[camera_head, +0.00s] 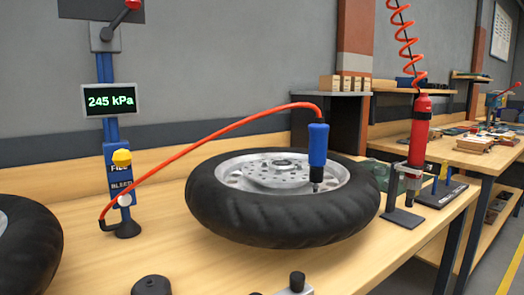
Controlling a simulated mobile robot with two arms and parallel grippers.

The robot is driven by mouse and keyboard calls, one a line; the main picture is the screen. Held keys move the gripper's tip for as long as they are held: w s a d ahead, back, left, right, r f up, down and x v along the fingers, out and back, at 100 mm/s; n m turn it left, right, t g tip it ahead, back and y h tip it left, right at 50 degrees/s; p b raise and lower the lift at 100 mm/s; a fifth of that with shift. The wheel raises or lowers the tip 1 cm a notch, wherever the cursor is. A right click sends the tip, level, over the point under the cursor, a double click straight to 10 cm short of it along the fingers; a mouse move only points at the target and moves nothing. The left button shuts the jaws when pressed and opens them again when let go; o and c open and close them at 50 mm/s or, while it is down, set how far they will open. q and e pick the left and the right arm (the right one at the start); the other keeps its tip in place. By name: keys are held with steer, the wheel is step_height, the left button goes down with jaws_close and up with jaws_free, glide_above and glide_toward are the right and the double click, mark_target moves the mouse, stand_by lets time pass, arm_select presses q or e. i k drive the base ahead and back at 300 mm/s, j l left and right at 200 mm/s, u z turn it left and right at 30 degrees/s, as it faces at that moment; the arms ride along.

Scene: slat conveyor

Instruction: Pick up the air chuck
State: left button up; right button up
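The air chuck (318,146) has a blue handle, a dark collar and a thin metal tip. It is upright at the right part of the wheel's metal rim, tip down; whether the tip sits on a valve is too small to tell. A red hose (208,134) arcs from its top to the foot of the blue inflator post (107,70). The wheel (283,220), a black tyre on a silver rim, lies flat on the wooden bench (185,262). Neither of my grippers can be made out in this view.
The post carries a 245 kPa display (110,100) and a yellow knob (121,157). Another tyre (26,248) is cut off at left. A red tool (419,130) on a coiled hose stands right. Dark parts (152,285) show at the bottom edge.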

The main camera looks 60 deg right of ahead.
mark_target(319, 130)
steer(key=z, duration=2.35)
